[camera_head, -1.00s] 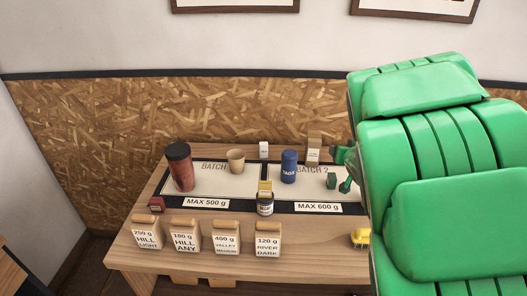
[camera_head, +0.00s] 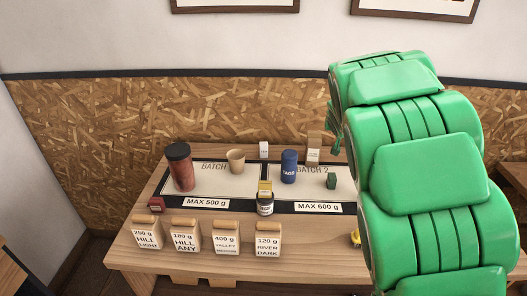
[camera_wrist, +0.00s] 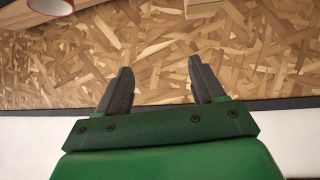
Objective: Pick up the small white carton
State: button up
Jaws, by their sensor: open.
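The small white carton (camera_head: 264,150) stands upright at the back edge of the table, behind the dark divider between the two batch areas. My gripper (camera_wrist: 160,78) is open in the wrist view, with nothing between its fingers. It faces the chipboard wall panel, and the carton is not recognisable there. In the head view my green arm fills the right side and hides most of the gripper. The arm is to the right of the carton and apart from it.
A blue canister (camera_head: 289,167), a tan cup (camera_head: 236,161) and a cardboard box (camera_head: 313,149) stand near the carton. A red-brown tumbler (camera_head: 181,170) is at left, a dark jar (camera_head: 265,204) in front. Several labelled bags (camera_head: 226,240) line the table (camera_head: 190,262) front.

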jog(key=w+a+g, duration=0.1)
jog(key=w+a, duration=0.2)
jog(key=w, duration=0.3)
jog(key=n+g+y, duration=0.3)
jog(key=g, duration=0.3)
send_over(263, 148)
jog(key=f, duration=0.1)
jog(key=shift+h, duration=0.3)
jog(key=f, duration=1.1)
jog(key=shift+w+d+f, duration=0.1)
jog(key=shift+w+d, duration=0.05)
jog(key=shift+d, duration=0.15)
jog(key=shift+x, duration=4)
jog(key=shift+a, duration=0.15)
jog(key=shift+c, duration=0.3)
jog(key=c, duration=1)
